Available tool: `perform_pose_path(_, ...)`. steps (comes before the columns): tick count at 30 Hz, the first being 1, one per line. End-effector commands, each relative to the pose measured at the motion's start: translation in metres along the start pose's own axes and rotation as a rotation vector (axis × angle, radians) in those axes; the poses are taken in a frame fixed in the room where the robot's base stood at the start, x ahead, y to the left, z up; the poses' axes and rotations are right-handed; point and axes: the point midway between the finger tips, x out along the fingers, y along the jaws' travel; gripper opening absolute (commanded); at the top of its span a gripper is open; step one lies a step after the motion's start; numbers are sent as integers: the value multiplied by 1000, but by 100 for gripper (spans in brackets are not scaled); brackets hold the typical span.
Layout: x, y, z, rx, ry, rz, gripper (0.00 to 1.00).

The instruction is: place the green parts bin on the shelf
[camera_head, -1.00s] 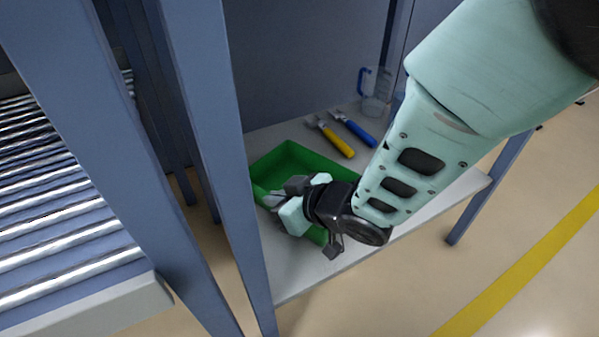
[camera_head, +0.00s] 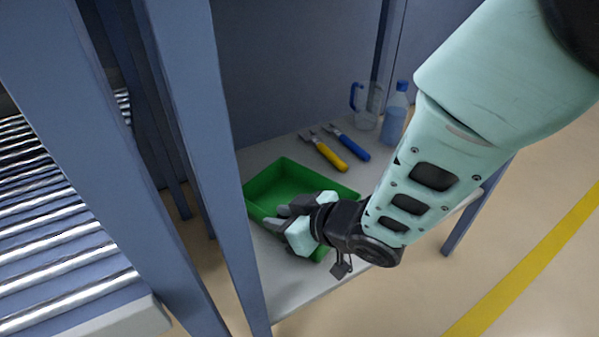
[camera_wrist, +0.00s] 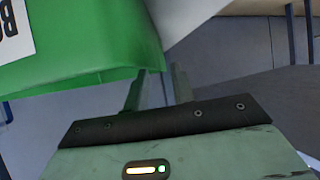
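The green parts bin (camera_head: 279,183) sits on the light grey shelf board (camera_head: 295,285), behind the blue upright. Its wall also fills the upper left of the wrist view (camera_wrist: 80,50), with part of a white label. My gripper (camera_head: 276,218) is at the bin's near right side and hides part of that wall.
Yellow-handled (camera_head: 329,156) and blue-handled (camera_head: 351,147) tools lie behind the bin. A clear jug (camera_head: 366,108) and a blue bottle (camera_head: 395,118) stand farther back. A blue upright (camera_head: 205,140) and a roller conveyor (camera_head: 50,215) are at left. Open floor lies at right.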

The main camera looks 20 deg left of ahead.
Motion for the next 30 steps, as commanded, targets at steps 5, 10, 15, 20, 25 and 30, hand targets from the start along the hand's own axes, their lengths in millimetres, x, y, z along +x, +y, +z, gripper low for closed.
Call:
perform_pose_path(5,-43,0,-5,3,-2,1,25)
perform_pose_path(10,-74,0,-4,2,-2,1,25)
perform_pose_path(15,-90,0,-2,1,0,0,25)
perform_pose_path(20,-94,0,-1,-1,1,-1,25)
perform_pose_path(25,-95,0,-1,0,-1,1,25)
perform_pose_path(30,-109,16,-4,39,-69,65,25)
